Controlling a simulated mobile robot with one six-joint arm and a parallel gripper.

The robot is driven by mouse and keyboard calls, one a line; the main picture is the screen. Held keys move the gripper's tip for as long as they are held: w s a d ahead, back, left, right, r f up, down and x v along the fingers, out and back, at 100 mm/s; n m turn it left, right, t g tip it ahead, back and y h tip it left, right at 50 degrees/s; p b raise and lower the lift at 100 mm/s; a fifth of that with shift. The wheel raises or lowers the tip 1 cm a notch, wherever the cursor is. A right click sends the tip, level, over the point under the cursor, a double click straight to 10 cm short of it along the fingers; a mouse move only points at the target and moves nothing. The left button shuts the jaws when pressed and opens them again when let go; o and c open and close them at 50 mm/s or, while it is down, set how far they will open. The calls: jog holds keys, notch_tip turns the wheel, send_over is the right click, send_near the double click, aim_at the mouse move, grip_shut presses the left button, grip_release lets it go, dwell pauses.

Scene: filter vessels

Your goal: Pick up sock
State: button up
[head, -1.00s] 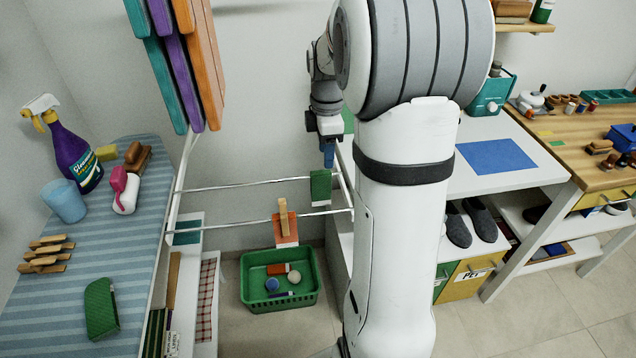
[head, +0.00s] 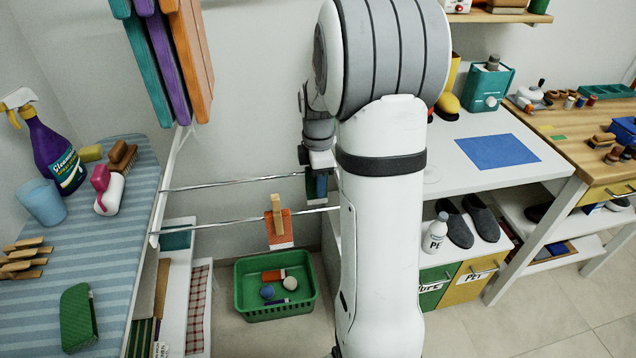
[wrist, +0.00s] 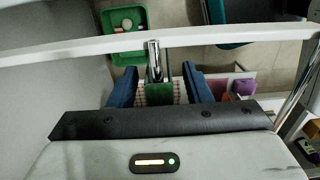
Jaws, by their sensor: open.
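A small green cloth piece (head: 311,186), which may be the sock, hangs on a thin metal rail (head: 235,183); my arm partly hides it. An orange piece with a pale lower edge (head: 279,232) hangs on the nearer rail under a wooden clothespin (head: 277,214). My gripper (head: 321,183) is beside the green piece. In the wrist view, the blue fingers of my gripper (wrist: 158,85) are apart, with the green piece (wrist: 159,93) between them in the picture. I cannot tell whether they touch it.
A green basket (head: 276,310) with balls stands on the floor below the rails. A striped ironing board (head: 125,240) with a spray bottle (head: 50,150) is at left. A white table (head: 450,175) is at right. Coloured boards (head: 180,60) hang above the rails.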

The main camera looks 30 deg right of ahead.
jog(key=shift+f, duration=0.5)
grip_shut()
